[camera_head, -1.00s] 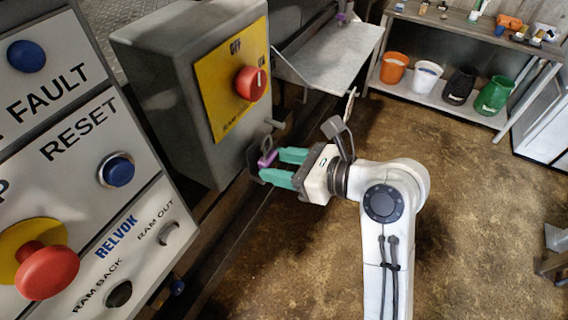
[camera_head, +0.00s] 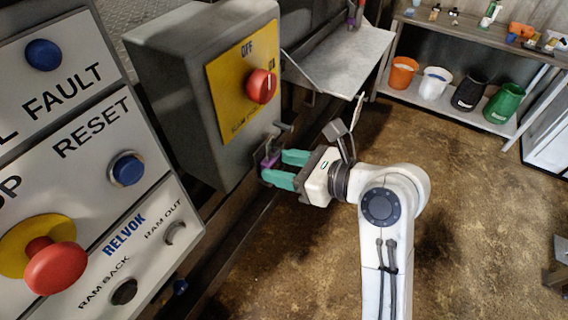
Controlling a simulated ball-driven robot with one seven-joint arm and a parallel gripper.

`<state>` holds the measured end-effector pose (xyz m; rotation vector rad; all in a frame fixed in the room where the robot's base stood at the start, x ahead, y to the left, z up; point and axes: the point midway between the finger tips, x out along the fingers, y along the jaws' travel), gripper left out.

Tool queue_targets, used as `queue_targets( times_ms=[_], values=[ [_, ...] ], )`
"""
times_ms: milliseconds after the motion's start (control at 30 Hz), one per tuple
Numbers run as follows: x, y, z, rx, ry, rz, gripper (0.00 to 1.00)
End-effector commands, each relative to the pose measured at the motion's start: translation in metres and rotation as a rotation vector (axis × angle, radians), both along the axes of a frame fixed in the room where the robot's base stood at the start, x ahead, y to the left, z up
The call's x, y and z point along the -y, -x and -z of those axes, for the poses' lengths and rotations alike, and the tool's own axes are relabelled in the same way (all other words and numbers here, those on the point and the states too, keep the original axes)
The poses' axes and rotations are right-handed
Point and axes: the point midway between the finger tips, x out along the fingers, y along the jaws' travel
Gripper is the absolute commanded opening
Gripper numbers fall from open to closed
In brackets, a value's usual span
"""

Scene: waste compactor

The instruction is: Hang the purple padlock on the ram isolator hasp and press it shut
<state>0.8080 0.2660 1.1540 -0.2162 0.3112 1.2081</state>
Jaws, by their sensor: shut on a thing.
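The purple padlock (camera_head: 268,160) is between the green fingertips of my gripper (camera_head: 281,168), which is shut on it. It is at the lower right edge of the grey isolator box (camera_head: 190,130), below the red rotary switch (camera_head: 262,86) on its yellow plate (camera_head: 230,85). The hasp (camera_head: 284,127) appears as a small metal part sticking out just above the padlock. The padlock's shackle is small and partly hidden by the fingers. I cannot tell whether it passes through the hasp or is closed.
A control panel (camera_head: 75,150) with a red mushroom button (camera_head: 55,268) fills the left. A metal shelf flap (camera_head: 340,58) projects behind the box. A bench with an orange bucket (camera_head: 402,73) and other buckets stands at back right. The brown floor (camera_head: 480,200) is open.

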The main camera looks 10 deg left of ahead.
Motion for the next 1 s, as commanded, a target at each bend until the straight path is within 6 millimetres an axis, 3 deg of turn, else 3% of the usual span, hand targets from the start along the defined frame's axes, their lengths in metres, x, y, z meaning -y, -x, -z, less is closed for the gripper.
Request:
queue_targets(
  times_ms=[300,333,633,1000],
  values=[
    [-0.0001,0.0,0.0018,0.0,0.0,0.0,0.22],
    [0.0,0.0,0.0019,0.0,0.0,0.0,0.48],
    [0.0,0.0,0.002,0.0,0.0,0.0,0.76],
    [0.0001,0.0,0.0022,-0.001,0.001,0.0,0.72]
  ],
)
